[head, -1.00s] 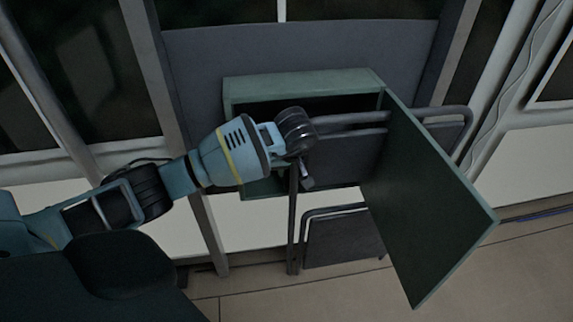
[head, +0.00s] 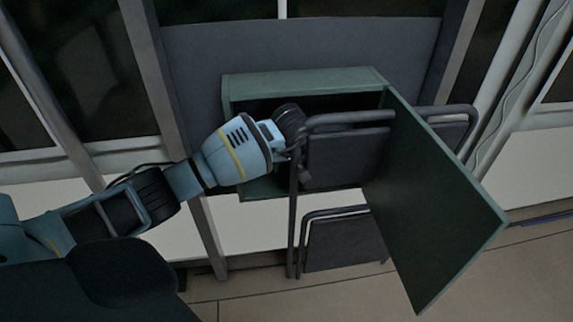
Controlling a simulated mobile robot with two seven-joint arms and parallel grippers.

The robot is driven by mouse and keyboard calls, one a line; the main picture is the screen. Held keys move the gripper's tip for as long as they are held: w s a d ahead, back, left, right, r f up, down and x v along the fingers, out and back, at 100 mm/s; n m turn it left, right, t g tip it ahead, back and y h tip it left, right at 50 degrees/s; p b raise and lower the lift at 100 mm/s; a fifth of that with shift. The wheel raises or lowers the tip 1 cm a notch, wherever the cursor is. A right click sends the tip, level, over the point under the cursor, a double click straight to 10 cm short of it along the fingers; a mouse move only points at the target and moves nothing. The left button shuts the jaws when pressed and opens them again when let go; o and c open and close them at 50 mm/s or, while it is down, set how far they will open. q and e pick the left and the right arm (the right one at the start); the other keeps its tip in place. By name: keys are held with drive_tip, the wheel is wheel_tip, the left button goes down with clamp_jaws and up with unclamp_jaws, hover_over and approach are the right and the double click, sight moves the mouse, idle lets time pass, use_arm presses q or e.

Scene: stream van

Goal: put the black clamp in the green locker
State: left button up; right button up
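The green locker (head: 300,82) stands at the centre. Its door (head: 440,200) is swung open to the right and its inside is dark. My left gripper (head: 301,160) is at the left part of the locker's opening, with its tip small and dark against a chair frame. A dark rounded part (head: 288,120) shows at the end of the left wrist. I cannot tell whether it is the black clamp or part of the gripper. The black clamp is not clearly made out anywhere else. Whether the fingers are open or shut is hidden. My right gripper is not in view.
A dark chair with a tube frame (head: 345,160) stands across the front of the locker's opening, close to my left gripper. A lower dark panel with a tube frame (head: 345,242) is below it. Bare floor (head: 520,265) lies at the lower right.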

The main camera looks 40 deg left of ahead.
use_arm(q)
drive_tip(key=shift+o, duration=0.7)
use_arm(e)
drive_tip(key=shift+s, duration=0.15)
use_arm(q)
drive_tip(key=p+v, duration=0.3)
drive_tip(key=v, duration=0.9)
drive_tip(key=shift+r+p, duration=0.2)
drive_tip(key=shift+p, duration=0.2)
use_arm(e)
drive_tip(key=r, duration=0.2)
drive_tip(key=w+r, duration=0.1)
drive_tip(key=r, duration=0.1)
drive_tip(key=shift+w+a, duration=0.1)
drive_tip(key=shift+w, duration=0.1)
use_arm(q)
drive_tip(key=shift+a, duration=0.1)
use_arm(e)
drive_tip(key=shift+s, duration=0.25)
